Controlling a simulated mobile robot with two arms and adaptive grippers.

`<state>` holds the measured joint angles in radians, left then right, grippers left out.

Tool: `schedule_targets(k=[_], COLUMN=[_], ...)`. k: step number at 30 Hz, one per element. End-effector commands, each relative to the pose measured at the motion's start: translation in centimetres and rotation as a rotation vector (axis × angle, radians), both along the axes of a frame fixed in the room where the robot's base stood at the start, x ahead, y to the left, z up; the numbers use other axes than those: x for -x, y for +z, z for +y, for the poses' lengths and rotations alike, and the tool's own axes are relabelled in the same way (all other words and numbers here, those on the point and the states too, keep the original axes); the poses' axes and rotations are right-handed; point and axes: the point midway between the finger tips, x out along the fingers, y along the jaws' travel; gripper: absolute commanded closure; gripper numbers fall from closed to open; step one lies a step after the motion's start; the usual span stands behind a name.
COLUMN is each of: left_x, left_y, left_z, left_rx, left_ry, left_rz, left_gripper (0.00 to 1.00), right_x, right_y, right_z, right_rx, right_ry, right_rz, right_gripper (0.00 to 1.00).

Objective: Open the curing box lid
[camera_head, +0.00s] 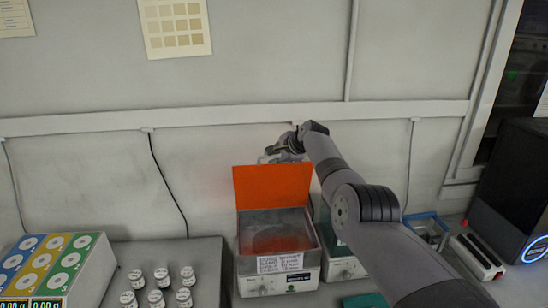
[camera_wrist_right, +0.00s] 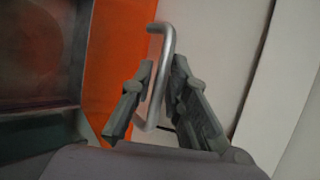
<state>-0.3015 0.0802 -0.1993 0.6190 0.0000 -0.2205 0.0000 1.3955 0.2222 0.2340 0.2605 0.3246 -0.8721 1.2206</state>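The curing box (camera_head: 279,284) stands against the wall on the bench, with a printed label on its front. Its orange lid (camera_head: 272,187) is raised about upright at the back, so the dark inside shows. My right gripper (camera_head: 287,146) is at the lid's top edge, behind it. In the right wrist view the orange lid (camera_wrist_right: 112,60) carries a bent metal handle (camera_wrist_right: 167,45). My left gripper is not in view.
Several small labelled jars (camera_head: 156,298) stand left of the box, beside a coloured panel (camera_head: 55,265). A grey device (camera_head: 342,268) stands close on the box's right. A blue-rimmed tray (camera_head: 427,226) and a dark machine (camera_head: 515,190) are farther right. The wall is close behind the lid.

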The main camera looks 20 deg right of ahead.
Motion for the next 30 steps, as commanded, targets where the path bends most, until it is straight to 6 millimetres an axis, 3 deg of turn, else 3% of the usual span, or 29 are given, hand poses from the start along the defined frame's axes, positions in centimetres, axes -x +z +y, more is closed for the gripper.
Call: schedule_targets(k=[5,20,30], left_x=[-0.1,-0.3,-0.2], left_y=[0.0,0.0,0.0], left_z=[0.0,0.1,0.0], left_rx=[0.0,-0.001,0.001], left_ry=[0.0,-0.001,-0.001], left_rz=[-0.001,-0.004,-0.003], left_gripper=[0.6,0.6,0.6], right_x=[0.1,0.2,1.8], right_y=[-0.2,0.1,1.3], right_z=[0.0,-0.1,-0.4], right_rx=[-0.002,-0.002,-0.001], right_ry=[0.001,0.0,-0.001], right_rz=[0.004,0.001,-0.001], right_gripper=[0.7,0.7,0.7])
